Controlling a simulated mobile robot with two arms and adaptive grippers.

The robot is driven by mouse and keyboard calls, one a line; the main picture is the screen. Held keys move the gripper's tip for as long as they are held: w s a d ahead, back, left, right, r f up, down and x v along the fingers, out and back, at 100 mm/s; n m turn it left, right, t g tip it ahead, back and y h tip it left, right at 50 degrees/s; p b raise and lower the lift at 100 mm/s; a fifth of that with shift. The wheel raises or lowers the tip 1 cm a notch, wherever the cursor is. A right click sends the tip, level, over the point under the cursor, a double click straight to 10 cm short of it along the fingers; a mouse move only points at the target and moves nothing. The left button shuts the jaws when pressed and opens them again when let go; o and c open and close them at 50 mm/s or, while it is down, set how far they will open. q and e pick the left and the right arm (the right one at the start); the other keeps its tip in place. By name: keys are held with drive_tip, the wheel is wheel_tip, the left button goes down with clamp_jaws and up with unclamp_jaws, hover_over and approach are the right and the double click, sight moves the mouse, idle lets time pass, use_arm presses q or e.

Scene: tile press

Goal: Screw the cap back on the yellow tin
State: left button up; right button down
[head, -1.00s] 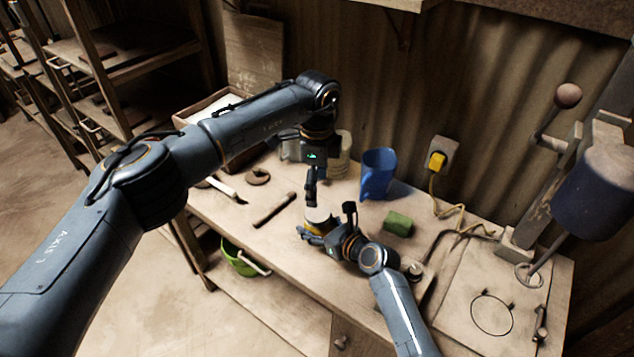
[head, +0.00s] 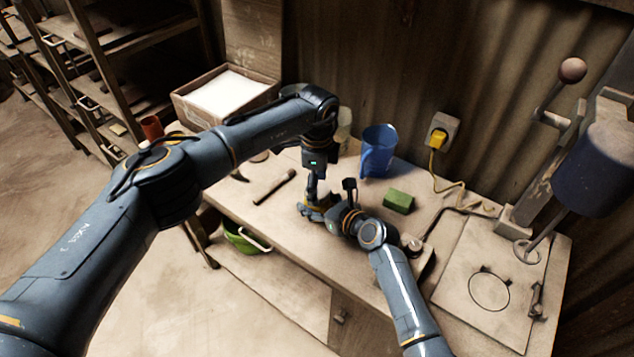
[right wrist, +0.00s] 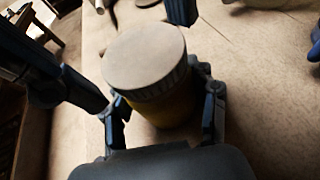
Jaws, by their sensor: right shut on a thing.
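The yellow tin (right wrist: 165,108) stands upright between the fingers of my right gripper (right wrist: 165,118), which is shut on its body. The cap (right wrist: 145,55), a flat beige disc with a dark ridged rim, sits on top of the tin; whether it is threaded down I cannot tell. In the head view my right gripper (head: 322,212) is low over the bench, and the tin is mostly hidden. My left gripper (head: 316,194) points down just above it. In the right wrist view its dark fingers stand apart on either side of the cap, apparently open.
A blue jug (head: 378,152) and a green block (head: 398,201) stand right of the grippers on the bench (head: 290,225). A dark-handled tool (head: 273,187) lies to the left. A press (head: 595,175) stands at far right. A box (head: 225,92) is at the back left.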

use_arm(q)
drive_tip(key=c, duration=0.9)
drive_tip(key=m, duration=3.2)
drive_tip(key=shift+f, duration=0.1)
drive_tip(key=m, duration=0.6)
drive_tip(key=shift+m, duration=0.3)
drive_tip(key=m, duration=0.5)
drive_tip(key=o, duration=1.4)
drive_tip(key=shift+c, duration=0.2)
